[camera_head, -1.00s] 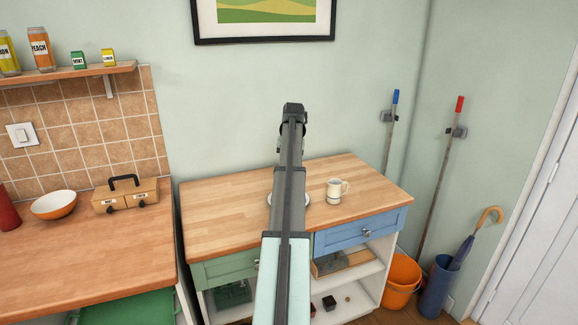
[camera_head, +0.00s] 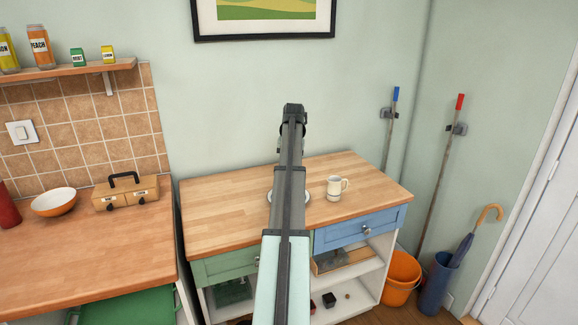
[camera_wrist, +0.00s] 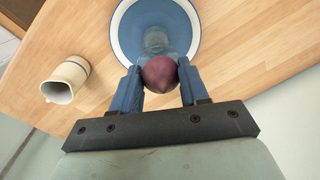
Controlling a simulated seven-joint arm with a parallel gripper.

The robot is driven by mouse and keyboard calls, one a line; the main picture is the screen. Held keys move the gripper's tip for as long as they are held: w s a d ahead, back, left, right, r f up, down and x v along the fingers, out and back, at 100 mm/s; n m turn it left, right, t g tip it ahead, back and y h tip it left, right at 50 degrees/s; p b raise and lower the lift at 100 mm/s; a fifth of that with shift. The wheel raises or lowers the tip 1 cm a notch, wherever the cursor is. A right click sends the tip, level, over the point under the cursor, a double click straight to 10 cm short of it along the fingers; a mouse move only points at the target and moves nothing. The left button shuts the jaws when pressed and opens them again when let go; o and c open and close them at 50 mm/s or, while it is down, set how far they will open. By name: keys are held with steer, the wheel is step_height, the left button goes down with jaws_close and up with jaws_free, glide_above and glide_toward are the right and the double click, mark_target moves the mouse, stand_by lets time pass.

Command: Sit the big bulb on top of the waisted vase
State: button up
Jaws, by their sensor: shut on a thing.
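My gripper (camera_wrist: 160,80) is shut on a dark purple, round bulb (camera_wrist: 160,74) with a pointed tip, one blue finger on each side. A bluish glass vase (camera_wrist: 156,42) shows just past the bulb in the wrist view, partly hidden by it. I cannot tell whether bulb and vase touch. The vase is over a blue plate with a white rim (camera_wrist: 119,30) on the wooden worktop. In the head view my arm hides the gripper, bulb and vase; only slivers of the plate (camera_head: 305,197) show beside it.
The worktop's left part looks clear. A separate counter at left holds a bowl (camera_head: 54,202) and a wooden box (camera_head: 125,193).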

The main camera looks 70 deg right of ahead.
steer(key=shift+f, duration=0.15)
steer(key=o, duration=1.1)
steer(key=r, duration=0.9)
steer(key=s+r, duration=0.1)
steer(key=r, duration=0.3)
steer(key=shift+d+r, duration=0.15)
steer(key=shift+r, duration=0.25)
